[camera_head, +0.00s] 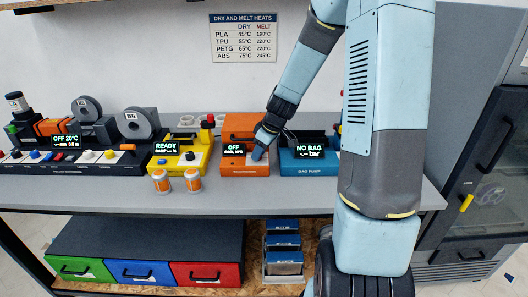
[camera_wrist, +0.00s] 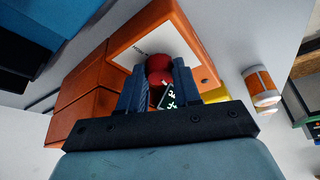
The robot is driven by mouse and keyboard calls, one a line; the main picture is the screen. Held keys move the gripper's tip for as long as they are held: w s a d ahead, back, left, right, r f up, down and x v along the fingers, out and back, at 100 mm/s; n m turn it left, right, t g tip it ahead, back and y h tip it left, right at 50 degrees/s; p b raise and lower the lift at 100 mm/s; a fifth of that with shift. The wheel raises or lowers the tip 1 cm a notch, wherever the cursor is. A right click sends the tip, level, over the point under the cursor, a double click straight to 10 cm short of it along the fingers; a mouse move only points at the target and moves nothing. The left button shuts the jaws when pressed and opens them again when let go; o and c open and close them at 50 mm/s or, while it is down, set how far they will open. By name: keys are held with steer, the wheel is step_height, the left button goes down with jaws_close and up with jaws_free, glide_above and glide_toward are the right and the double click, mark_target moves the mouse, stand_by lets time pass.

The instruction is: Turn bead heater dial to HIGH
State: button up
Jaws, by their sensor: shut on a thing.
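The bead heater (camera_head: 236,130) is the orange machine in the middle of the bench in the head view. Its small display (camera_head: 234,149) reads OFF, with a smaller line that seems to say cool 20°C. In the wrist view the heater (camera_wrist: 95,88) fills the left and middle, tilted. My gripper (camera_head: 258,155) reaches down to the heater's front right. In the wrist view my gripper (camera_wrist: 159,78) has its two blue fingers on either side of the red dial (camera_wrist: 158,64), shut on it.
A yellow machine (camera_head: 178,160) reading READY stands left of the heater, and a blue bag pump (camera_head: 308,166) reading NO BAG stands close on its right. Two small orange-and-white jars (camera_head: 162,182) stand in front of the yellow machine. The bench's front strip is mostly clear.

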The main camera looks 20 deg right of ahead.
steer(key=shift+a+m, duration=0.35)
steer(key=shift+m, duration=0.15)
steer(key=shift+s+f, duration=0.1)
steer(key=shift+s, duration=0.05)
stand_by(1.0)
steer(key=o, duration=0.7)
steer(key=shift+a, duration=0.1)
steer(key=o, duration=0.3)
steer(key=shift+o, duration=0.2)
steer(key=shift+d, duration=0.2)
steer(key=shift+d+r, duration=0.2)
steer(key=shift+r, duration=0.45)
steer(key=v, duration=1.2)
steer(key=shift+s+r, duration=0.2)
steer(key=shift+s, duration=0.1)
steer(key=shift+a, duration=0.15)
